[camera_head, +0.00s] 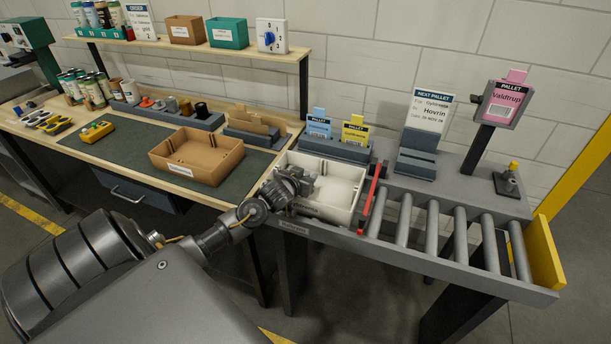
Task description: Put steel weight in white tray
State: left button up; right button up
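The white tray (345,189) sits on the grey bench at the left end of the roller conveyor. My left gripper (303,186) is over the left part of the tray, with its fingers pointing into it. A small grey shape shows at the fingertips. I cannot tell whether it is a steel weight or part of the fingers, nor whether the fingers are open or shut. A small grey metal piece (172,105) stands in the dark rack on the left workbench; I cannot tell whether it is the steel weight. My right gripper is not in view.
A brown tray (207,175) lies on the dark mat left of the white tray. A red bar (373,190) stands at the white tray's right edge, before the rollers (433,225). Card holders (335,147) stand behind the tray. The mat's front left is clear.

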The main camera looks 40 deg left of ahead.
pick_arm(q)
jog(key=shift+o, duration=0.3)
jog(key=shift+r, duration=0.15)
jog(key=b+v, duration=0.1)
jog(key=v, duration=1.1)
jog(key=shift+r, duration=0.1)
